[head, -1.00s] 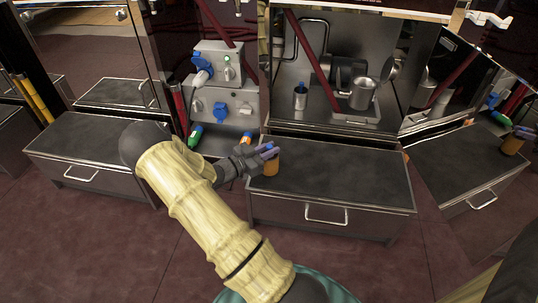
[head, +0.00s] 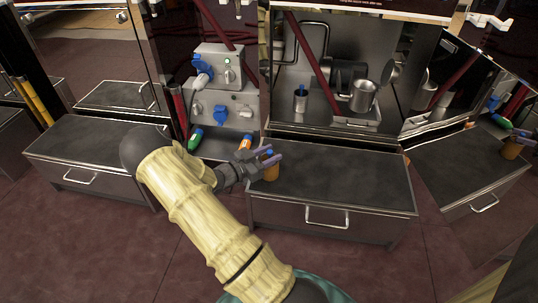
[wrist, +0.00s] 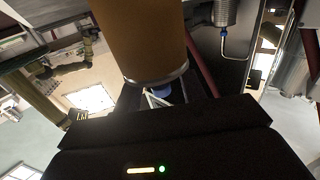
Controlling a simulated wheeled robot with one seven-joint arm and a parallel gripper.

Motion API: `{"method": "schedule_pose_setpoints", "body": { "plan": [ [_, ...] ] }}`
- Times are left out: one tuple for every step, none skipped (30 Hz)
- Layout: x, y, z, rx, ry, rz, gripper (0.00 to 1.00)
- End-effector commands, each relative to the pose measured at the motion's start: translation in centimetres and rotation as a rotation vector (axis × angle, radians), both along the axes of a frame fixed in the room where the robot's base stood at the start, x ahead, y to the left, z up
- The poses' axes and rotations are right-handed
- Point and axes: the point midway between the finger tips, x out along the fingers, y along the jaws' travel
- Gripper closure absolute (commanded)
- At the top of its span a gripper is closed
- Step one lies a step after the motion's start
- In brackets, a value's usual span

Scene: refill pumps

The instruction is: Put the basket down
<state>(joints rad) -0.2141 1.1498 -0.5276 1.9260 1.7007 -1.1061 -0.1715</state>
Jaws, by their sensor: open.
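A small orange-brown cylinder (head: 270,172) stands upright at the left rear part of a dark bench top (head: 340,180). It has something blue at its top and is the only basket-like thing at my gripper. My gripper (head: 272,157) is open, with its purple-tipped fingers around or just beside the cylinder's upper part. I cannot tell whether they touch it. In the wrist view the cylinder (wrist: 140,40) looms large just beyond the dark gripper body, with a metal rim and a blue part (wrist: 162,91) at its near end.
Grey socket boxes (head: 222,95) with blue plugs stand behind my arm, with green-ended (head: 195,138) and orange-ended (head: 246,142) items below. A metal cup (head: 362,97) sits in the recess behind the bench. The bench's right part is clear. Mirrored panels flank it.

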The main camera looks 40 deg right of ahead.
Motion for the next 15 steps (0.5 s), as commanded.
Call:
{"method": "schedule_pose_setpoints", "body": {
  "plan": [
    [0.0, 0.0, 0.4, 0.000, -0.001, 0.000, 0.59],
    [0.1, 0.4, 0.4, 0.001, 0.000, 0.001, 0.59],
    [0.1, 0.8, 0.4, 0.001, 0.000, 0.002, 0.59],
    [0.2, 1.2, 0.4, 0.002, 0.000, 0.003, 0.59],
    [0.2, 1.6, 0.5, 0.002, 0.000, 0.004, 0.59],
    [0.3, 2.2, 0.5, 0.001, 0.001, 0.004, 0.59],
    [0.3, 2.7, 0.6, 0.001, 0.001, 0.003, 0.59],
    [0.3, 3.3, 0.6, 0.002, 0.001, 0.004, 0.59],
    [0.4, 4.1, 0.6, 0.002, 0.001, 0.004, 0.59],
    [0.5, 4.7, 0.7, 0.001, 0.000, 0.004, 0.59],
    [0.5, 5.3, 0.7, 0.002, 0.001, 0.004, 0.59],
    [0.5, 6.1, 0.7, 0.002, 0.001, 0.003, 0.59],
    [0.6, 6.7, 0.7, 0.001, 0.001, 0.004, 0.59],
    [0.7, 7.3, 0.6, 0.001, 0.000, 0.004, 0.59],
    [0.7, 8.1, 0.6, 0.001, 0.000, 0.004, 0.59]
  ]
}}
